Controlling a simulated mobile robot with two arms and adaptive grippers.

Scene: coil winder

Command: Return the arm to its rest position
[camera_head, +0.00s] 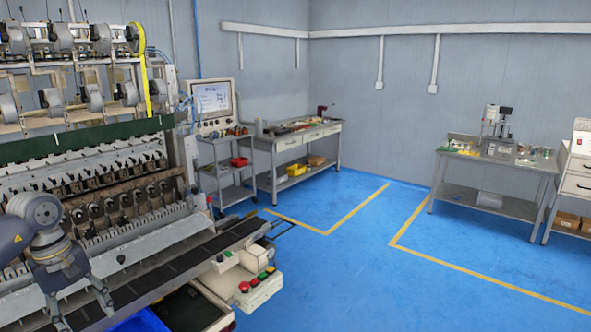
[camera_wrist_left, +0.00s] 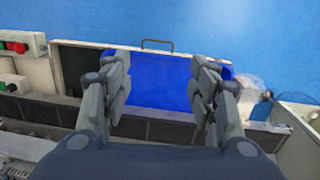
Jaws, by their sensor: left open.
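My left arm comes in from the left in the head view, in front of the coil winder (camera_head: 110,200). My left gripper (camera_head: 85,312) points down over the dark rail (camera_head: 165,272) along the machine's front. In the left wrist view, the gripper (camera_wrist_left: 160,105) has its two fingers spread wide with nothing between them. A blue bin (camera_wrist_left: 158,80) shows beyond and between the fingers; its corner also shows at the bottom of the head view (camera_head: 140,322). My right gripper is not in either view.
A control box with red and green buttons (camera_head: 258,285) sits at the machine's front right. An open drawer (camera_head: 190,310) lies below the rail. A cart (camera_head: 228,165), a long bench (camera_head: 300,140) and another table (camera_head: 490,165) stand farther back. The blue floor (camera_head: 350,260) is clear.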

